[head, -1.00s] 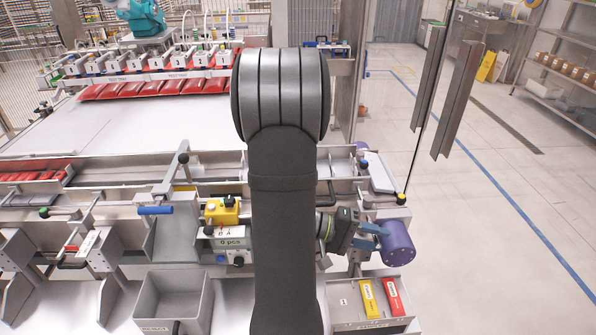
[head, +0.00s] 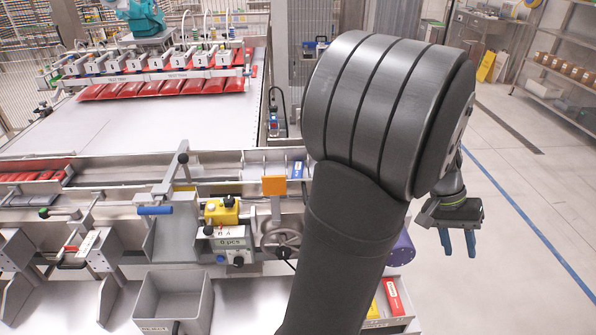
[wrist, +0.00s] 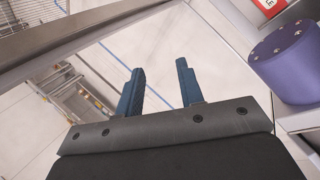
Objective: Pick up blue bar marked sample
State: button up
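A small blue bar (head: 297,169) lies in a grey tray behind the front rail, just left of my arm in the head view. Any writing on it is too small to read. My gripper (head: 458,243) is at the right, beyond the machine's right end and over the floor, well away from the blue bar. Its two blue fingers point down, apart and empty. The wrist view also shows the open fingers (wrist: 160,68) with nothing between them and no blue bar in sight.
A red bar (head: 393,297) and a partly hidden yellow bar (head: 373,310) lie in the front right tray. A purple cylinder (wrist: 295,60) stands close to my gripper. An orange plate (head: 274,186) and handwheel (head: 280,238) stand near the blue bar. Open floor lies right.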

jog(key=w+a+r+n+t+y, duration=0.1)
jog(key=w+a+r+n+t, duration=0.2)
jog(key=w+a, duration=0.8)
jog(key=w+a+r+n+t+y, duration=0.1)
jog(key=w+a+r+t, duration=0.2)
jog(key=w+a+r, duration=0.8)
jog(key=w+a+f+n+t+y, duration=0.1)
jog(key=w+a+f+n+t, duration=0.15)
jog(key=w+a, duration=0.75)
send_near(298, 169)
jog(key=shift+w+d+f+g, duration=0.2)
jog(key=shift+w+f+g, duration=0.15)
jog(key=shift+w+f, duration=0.35)
jog(key=shift+a+x, duration=0.2)
jog(key=shift+x, duration=2.95)
jog(key=shift+s, duration=0.15)
jog(key=c, duration=0.6)
